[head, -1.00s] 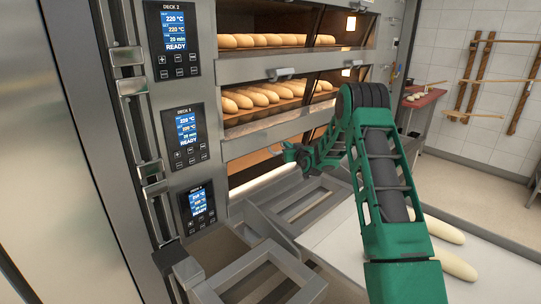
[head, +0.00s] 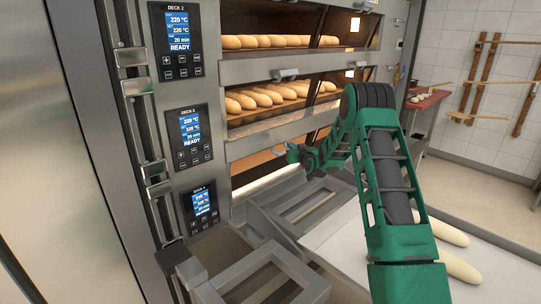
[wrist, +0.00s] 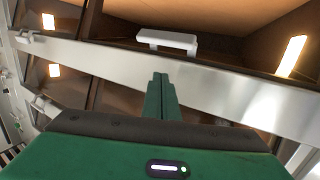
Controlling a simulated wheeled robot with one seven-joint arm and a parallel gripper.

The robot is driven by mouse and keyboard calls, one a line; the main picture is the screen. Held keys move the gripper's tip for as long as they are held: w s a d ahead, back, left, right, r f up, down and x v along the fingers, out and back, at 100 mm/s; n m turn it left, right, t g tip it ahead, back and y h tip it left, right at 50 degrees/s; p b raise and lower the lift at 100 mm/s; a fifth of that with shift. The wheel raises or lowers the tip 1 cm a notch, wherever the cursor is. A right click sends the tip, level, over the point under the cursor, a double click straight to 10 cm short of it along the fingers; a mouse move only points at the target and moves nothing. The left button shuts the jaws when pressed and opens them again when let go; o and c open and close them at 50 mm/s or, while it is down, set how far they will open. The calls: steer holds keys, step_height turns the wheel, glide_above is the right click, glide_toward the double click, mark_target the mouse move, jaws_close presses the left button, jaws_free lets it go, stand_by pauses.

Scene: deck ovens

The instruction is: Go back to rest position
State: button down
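My green arm reaches from the lower right of the head view toward the lower oven deck. My gripper (head: 293,153) is small there, in front of the opening of the lowest deck. In the wrist view my gripper (wrist: 160,80) points at a metal oven door bar (wrist: 230,92) with a pale handle (wrist: 167,41). Its green fingers look together, with no object seen between them. I cannot tell whether the fingertips touch the bar.
Baguettes fill the upper deck (head: 262,42) and the middle deck (head: 265,97). A loader with a metal frame (head: 262,277) and a pale belt (head: 335,240) stands in front, with raw loaves (head: 455,265) on it. Control panels (head: 191,134) line the left. Open floor (head: 480,185) lies at right.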

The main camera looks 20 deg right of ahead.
steer(key=s+a+r+g, duration=0.1)
steer(key=s+r+g, duration=0.2)
steer(key=s, duration=0.8)
steer(key=s+a+r+m+g, duration=0.1)
steer(key=s+r+g, duration=0.15)
steer(key=s, duration=0.75)
steer(key=s+a+r+g, duration=0.15)
steer(key=s+g, duration=0.25)
steer(key=s, duration=0.7)
steer(key=s+a+m+g, duration=0.1)
steer(key=s+a+g, duration=0.1)
steer(key=s, duration=1)
steer(key=s+a+m+g+y, duration=0.1)
steer(key=s+a+g, duration=0.2)
steer(key=s, duration=0.9)
steer(key=s+a+m+g+y, duration=0.1)
steer(key=s+a+m+g, duration=0.1)
steer(key=s, duration=1.1)
steer(key=shift+a+f, duration=0.25)
steer(key=shift+a, duration=0.25)
steer(key=shift+s, duration=0.1)
steer(key=shift+w+f+g, duration=0.25)
steer(key=shift+w, duration=0.35)
